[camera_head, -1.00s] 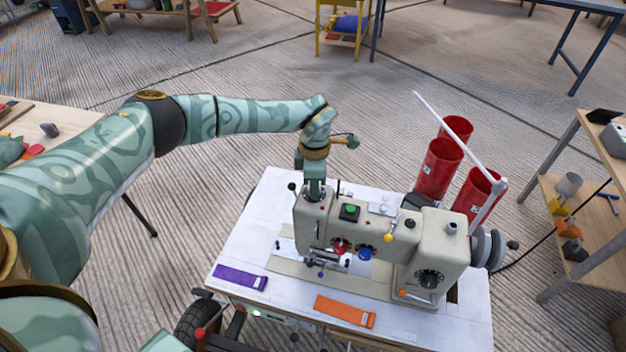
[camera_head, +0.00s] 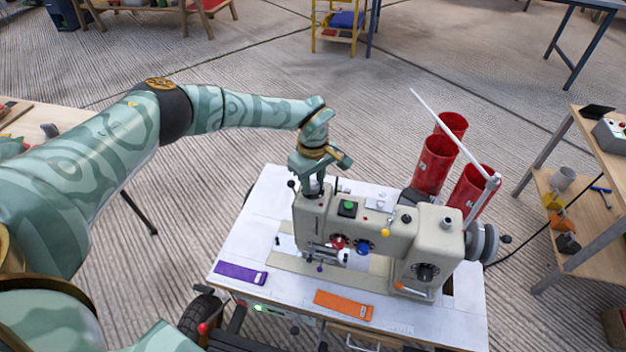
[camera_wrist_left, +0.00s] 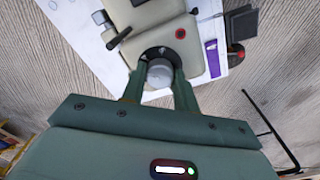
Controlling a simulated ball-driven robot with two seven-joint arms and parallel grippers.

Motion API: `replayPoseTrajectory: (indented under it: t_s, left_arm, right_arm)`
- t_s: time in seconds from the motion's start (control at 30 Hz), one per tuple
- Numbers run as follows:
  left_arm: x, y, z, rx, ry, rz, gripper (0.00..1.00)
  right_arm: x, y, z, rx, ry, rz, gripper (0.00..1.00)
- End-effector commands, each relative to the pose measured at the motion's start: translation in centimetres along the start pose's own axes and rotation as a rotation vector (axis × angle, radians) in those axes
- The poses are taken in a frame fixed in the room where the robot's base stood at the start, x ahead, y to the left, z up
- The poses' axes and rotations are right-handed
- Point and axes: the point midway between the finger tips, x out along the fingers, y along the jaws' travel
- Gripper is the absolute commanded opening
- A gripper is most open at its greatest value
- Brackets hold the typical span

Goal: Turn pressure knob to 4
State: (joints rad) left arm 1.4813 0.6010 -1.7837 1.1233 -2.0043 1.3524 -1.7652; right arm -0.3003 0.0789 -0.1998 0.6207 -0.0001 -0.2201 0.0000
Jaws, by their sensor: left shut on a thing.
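The sewing machine (camera_head: 380,235) stands on a white table, with a cream body. My left gripper (camera_head: 312,188) comes down from above onto the left end of the machine's top. In the left wrist view, its two fingers are closed around a round grey pressure knob (camera_wrist_left: 160,73) set in a dark ring on the cream housing. No number on the knob can be read. My right gripper is not in view.
The white table (camera_head: 240,240) carries a purple strip (camera_head: 240,274) and an orange strip (camera_head: 343,305) in front of the machine. Red cones (camera_head: 436,165) and a slanted white rod (camera_head: 450,132) stand at the machine's back right. A wooden shelf (camera_head: 590,200) is at the right.

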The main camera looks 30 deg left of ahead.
Motion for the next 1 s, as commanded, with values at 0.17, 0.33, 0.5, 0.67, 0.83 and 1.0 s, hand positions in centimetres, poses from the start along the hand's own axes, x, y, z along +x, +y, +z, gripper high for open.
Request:
replayPoseTrajectory:
  t_s: [0.17,0.33,0.5,0.67,0.83,1.0]
  left_arm:
    - [-0.14,0.11,-0.06,0.087,0.001,0.004,0.07]
    - [-0.12,0.08,-0.07,0.138,0.002,0.003,0.07]
    - [-0.11,0.08,-0.07,0.159,0.002,0.003,0.07]
    - [-0.11,0.08,-0.07,0.163,0.002,0.003,0.07]
    - [-0.11,0.08,-0.06,0.162,0.002,0.003,0.07]
    - [-0.09,0.06,-0.05,0.162,0.001,0.002,0.52]
  right_arm:
    - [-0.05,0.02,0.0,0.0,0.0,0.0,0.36]
    - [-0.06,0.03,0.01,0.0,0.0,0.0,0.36]
    - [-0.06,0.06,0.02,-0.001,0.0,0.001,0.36]
    - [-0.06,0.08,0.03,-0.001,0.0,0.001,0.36]
    - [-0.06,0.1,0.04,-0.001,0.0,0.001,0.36]
    - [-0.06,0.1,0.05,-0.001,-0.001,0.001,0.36]
